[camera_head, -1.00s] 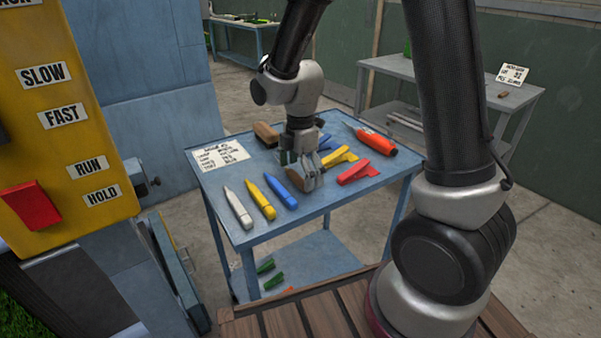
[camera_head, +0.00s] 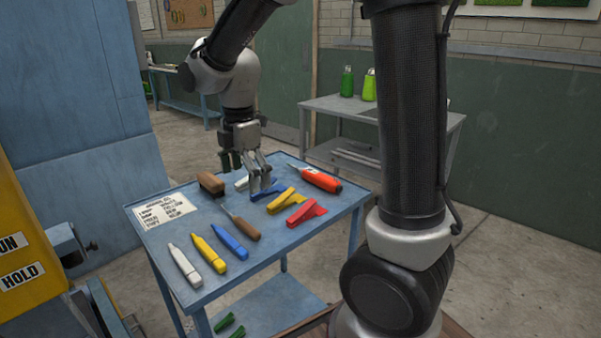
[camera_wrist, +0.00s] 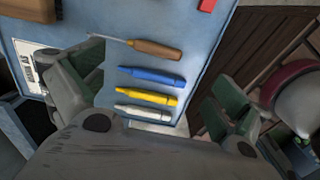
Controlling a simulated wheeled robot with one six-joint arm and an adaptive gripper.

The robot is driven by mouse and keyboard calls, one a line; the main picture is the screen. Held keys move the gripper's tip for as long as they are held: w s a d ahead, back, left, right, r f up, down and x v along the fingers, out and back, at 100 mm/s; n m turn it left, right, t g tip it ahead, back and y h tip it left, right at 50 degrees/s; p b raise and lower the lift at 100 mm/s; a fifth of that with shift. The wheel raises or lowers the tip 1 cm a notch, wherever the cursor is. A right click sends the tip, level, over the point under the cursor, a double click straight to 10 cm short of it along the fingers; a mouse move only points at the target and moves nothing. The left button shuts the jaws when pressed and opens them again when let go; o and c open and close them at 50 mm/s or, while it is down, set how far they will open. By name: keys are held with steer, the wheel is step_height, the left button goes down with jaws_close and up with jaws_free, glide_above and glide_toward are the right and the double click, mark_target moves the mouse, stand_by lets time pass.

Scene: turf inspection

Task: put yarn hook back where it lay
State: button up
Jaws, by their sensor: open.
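The yarn hook, taken to be the tool with a brown wooden handle (camera_head: 245,230) and thin metal shaft, lies on the blue table (camera_head: 310,233), behind the white, yellow and blue pens. In the wrist view its handle (camera_wrist: 157,49) and shaft lie beyond the blue pen. My gripper (camera_head: 248,172) is open and empty, above the table behind the hook and apart from it. Both spread fingers show in the wrist view (camera_wrist: 158,90), with nothing between them in grip.
The front right corner is clear. A grey table (camera_head: 340,108) with bottles stands behind.

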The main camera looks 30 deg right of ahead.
steer(key=s+d+r+m+t, duration=0.2)
steer(key=s+d+r+m, duration=0.2)
steer(key=s+d+m, duration=0.3)
steer(key=s+d+r+m+t, duration=0.2)
steer(key=s+d+r+m, duration=0.2)
steer(key=s+d+m, duration=0.3)
steer(key=s+m, duration=0.5)
steer(key=m, duration=0.1)
steer(key=shift+d, duration=0.3)
